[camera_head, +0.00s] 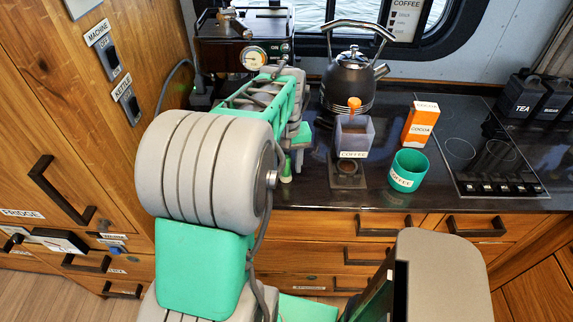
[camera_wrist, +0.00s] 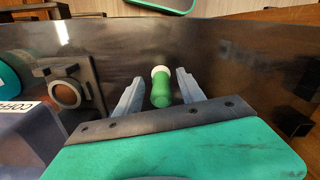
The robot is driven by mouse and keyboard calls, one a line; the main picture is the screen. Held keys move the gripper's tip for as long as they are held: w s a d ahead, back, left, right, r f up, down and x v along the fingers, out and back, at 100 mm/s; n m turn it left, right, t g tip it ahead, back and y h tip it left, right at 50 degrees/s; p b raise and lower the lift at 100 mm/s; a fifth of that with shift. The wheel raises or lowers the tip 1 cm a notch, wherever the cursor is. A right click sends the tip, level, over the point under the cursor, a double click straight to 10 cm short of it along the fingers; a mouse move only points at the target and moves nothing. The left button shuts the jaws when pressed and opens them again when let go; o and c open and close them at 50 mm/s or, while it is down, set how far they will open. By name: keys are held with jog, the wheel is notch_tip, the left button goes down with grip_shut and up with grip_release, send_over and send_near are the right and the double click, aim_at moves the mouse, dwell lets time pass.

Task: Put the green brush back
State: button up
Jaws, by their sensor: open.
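The green brush (camera_wrist: 160,90) stands between the two open fingers of my gripper (camera_wrist: 158,92) in the wrist view, with a gap visible on each side. It has a green body and a pale white end. In the head view a small part of the brush (camera_head: 286,171) shows on the dark counter, beside my arm. My gripper is mostly hidden behind my arm in the head view.
A coffee container (camera_head: 355,135) stands by a dark tamping stand (camera_head: 348,175), right of the brush. A teal coffee cup (camera_head: 407,170), a cocoa box (camera_head: 420,123), a kettle (camera_head: 350,80) and an espresso machine (camera_head: 240,40) are nearby. The counter's front edge is close.

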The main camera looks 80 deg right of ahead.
jog(key=shift+r, duration=0.1)
notch_tip(320, 180, up, 11)
jog(key=shift+r+b, duration=0.15)
jog(key=shift+b, duration=0.3)
jog(key=shift+w+r, duration=0.1)
jog(key=shift+r, duration=0.3)
jog(key=w+a+f+n+t+h, duration=0.1)
jog(key=w+a+n, duration=0.2)
jog(key=w+a, duration=0.75)
jog(key=w+a+f+n, duration=0.2)
jog(key=w+a+n, duration=0.2)
jog(key=w+a, duration=0.65)
jog(key=w+a+f+n+t, duration=0.1)
jog(key=w+a+f+n, duration=0.1)
jog(key=a, duration=0.8)
jog(key=w+a+f+n+t+y, duration=0.1)
jog(key=w+a+f+n, duration=0.1)
jog(key=a, duration=0.8)
jog(key=shift+w+f+n+t, duration=0.3)
jog(key=shift+f+n, duration=0.15)
jog(key=shift+n, duration=0.55)
